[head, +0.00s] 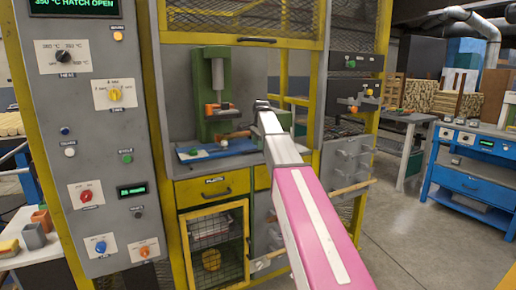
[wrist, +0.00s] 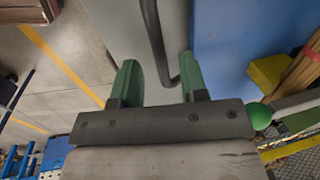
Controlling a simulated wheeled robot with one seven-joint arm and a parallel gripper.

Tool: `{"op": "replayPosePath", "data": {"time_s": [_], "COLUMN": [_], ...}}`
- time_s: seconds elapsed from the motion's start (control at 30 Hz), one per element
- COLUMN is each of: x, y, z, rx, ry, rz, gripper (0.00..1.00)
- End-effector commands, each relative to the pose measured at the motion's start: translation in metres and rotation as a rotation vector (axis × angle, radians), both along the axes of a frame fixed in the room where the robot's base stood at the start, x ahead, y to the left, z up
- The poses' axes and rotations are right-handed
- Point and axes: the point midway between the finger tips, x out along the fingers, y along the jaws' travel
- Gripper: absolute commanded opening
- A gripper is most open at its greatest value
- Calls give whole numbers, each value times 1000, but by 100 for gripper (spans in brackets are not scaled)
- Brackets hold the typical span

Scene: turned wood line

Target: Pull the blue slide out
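The blue slide (head: 215,150) is a flat blue plate in the bay of the grey and yellow machine, below the green press (head: 218,95). In the wrist view a broad blue surface (wrist: 225,45) fills the upper right; I cannot tell whether it is the slide. My gripper (wrist: 157,78) is open, its two green fingers apart over a grey surface (wrist: 115,25) with a dark bent handle (wrist: 152,30) reaching down between them. I cannot tell whether the fingers touch it. In the head view the fingers cannot be made out; my pink and white arm covers part of the machine.
A control panel (head: 95,140) with knobs stands left of the bay. A drawer marked platen (head: 212,188) and a mesh door (head: 213,245) are below. A blue workbench (head: 475,180) stands right, with clear floor before it. A green ball (wrist: 260,116) shows beside my gripper.

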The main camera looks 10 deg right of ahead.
Motion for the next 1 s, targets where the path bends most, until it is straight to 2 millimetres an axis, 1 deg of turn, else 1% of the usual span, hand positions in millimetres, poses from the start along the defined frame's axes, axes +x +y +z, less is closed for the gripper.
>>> {"op": "replayPosePath", "data": {"time_s": [0.03, 0.2, 0.5, 0.53, 0.57, 0.6, 0.63, 0.67, 0.87, 1.0], "x": [1, 3, 3, 3, 3, 3, 3, 3, 2, -6], "y": [0, 1, 1, 1, 1, 1, 1, 1, 1, -2], "z": [-6, -17, -19, -19, -19, -19, -19, -19, -19, -19], "rx": [0, 0, 0, 0, 0, 0, 0, 0, 0, 0], "ry": [0, 0, -1, -1, -1, -1, -1, -1, 0, 0], "rz": [0, 0, 0, 0, 0, 1, 1, 1, 0, 0], "gripper": [40, 40, 40, 37, 27, 14, 4, 0, 0, 0]}}
